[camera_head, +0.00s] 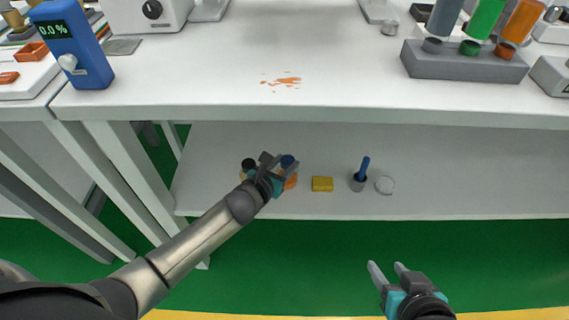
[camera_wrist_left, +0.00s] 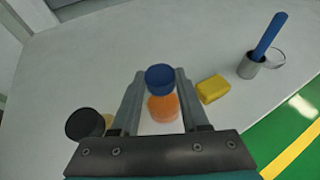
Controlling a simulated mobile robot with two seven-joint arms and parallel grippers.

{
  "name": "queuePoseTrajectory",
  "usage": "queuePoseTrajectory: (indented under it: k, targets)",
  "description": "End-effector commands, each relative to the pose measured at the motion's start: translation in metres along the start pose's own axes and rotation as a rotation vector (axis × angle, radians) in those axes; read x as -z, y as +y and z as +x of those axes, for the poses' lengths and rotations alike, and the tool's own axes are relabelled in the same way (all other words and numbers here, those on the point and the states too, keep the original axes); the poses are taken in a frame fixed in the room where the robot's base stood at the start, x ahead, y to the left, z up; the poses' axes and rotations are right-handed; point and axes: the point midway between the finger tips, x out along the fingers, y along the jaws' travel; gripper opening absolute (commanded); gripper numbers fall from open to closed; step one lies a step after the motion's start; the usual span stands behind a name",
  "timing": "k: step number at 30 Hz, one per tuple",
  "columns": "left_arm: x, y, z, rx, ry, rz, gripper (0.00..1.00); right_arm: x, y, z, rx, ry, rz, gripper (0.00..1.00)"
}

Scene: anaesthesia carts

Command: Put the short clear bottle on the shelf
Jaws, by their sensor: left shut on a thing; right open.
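My left gripper (camera_head: 278,163) is over the lower shelf (camera_head: 450,180), shut on a short bottle with a blue cap (camera_wrist_left: 160,76) and orange lower part (camera_wrist_left: 163,108). The bottle stands between the two fingers in the left wrist view. In the head view its blue cap (camera_head: 287,161) and orange part (camera_head: 290,181) show beside the fingers, which partly hide it. Whether it touches the shelf is unclear. Its clear walls are hard to make out. My right gripper (camera_head: 385,266) is open and empty, in front of the shelf, above the green floor.
A black-capped container (camera_wrist_left: 84,123) stands close left of my left gripper. The shelf's right part is free. The white tabletop (camera_head: 200,85) overhangs it.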

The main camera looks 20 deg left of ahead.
Motion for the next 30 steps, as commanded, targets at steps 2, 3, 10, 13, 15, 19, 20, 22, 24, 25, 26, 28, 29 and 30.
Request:
queuePoseTrajectory:
  k: [2,3,10,13,15,19,20,22,24,25,26,28,29,30]
  targets:
    - [-0.0001,-0.0002,0.0001,0.000,-0.001,0.000,0.00,-0.0001,-0.0001,0.0002,0.000,0.001,0.000,0.50]
    - [0.0007,-0.0002,0.0005,0.000,-0.001,0.000,0.00,0.0002,-0.0008,0.0010,0.002,0.008,0.000,0.50]
    - [0.0032,-0.0001,0.0012,0.000,0.000,-0.002,0.55,0.0028,-0.0039,0.0030,0.010,0.036,0.000,0.50]
    - [0.0030,-0.0001,0.0012,0.000,0.000,-0.001,0.66,0.0029,-0.0038,0.0029,0.010,0.035,0.001,0.50]
    - [0.0029,-0.0001,0.0012,0.000,0.000,-0.001,0.74,0.0029,-0.0038,0.0029,0.010,0.035,0.001,0.50]
    - [0.0029,-0.0001,0.0012,0.000,0.000,-0.001,0.74,0.0029,-0.0037,0.0030,0.010,0.035,0.001,0.50]
    - [0.0029,-0.0001,0.0012,0.000,0.000,-0.001,0.74,0.0029,-0.0036,0.0030,0.010,0.035,0.001,0.50]
    - [0.0028,-0.0001,0.0012,0.000,0.000,-0.001,0.74,0.0028,-0.0035,0.0028,0.010,0.034,0.000,0.50]
    - [0.0023,0.0000,0.0010,0.000,0.000,-0.001,0.74,0.0027,-0.0030,0.0022,0.008,0.030,-0.001,0.50]
    - [0.0018,-0.0001,0.0008,0.000,0.000,-0.001,0.74,0.0025,-0.0025,0.0018,0.007,0.026,-0.001,0.50]
    - [0.0012,-0.0001,0.0005,0.000,0.000,0.000,0.74,0.0021,-0.0018,0.0013,0.005,0.020,-0.001,0.50]
    - [-0.0010,-0.0001,-0.0004,0.000,0.000,0.000,0.74,0.0012,0.0003,-0.0007,-0.001,0.001,-0.001,0.50]
    - [-0.0009,-0.0001,-0.0017,0.000,0.000,0.000,0.74,0.0004,0.0015,-0.0019,-0.004,-0.010,-0.001,0.50]
    - [-0.0006,-0.0001,-0.0043,0.000,0.001,0.000,0.74,-0.0008,0.0034,-0.0039,-0.009,-0.028,-0.001,0.50]
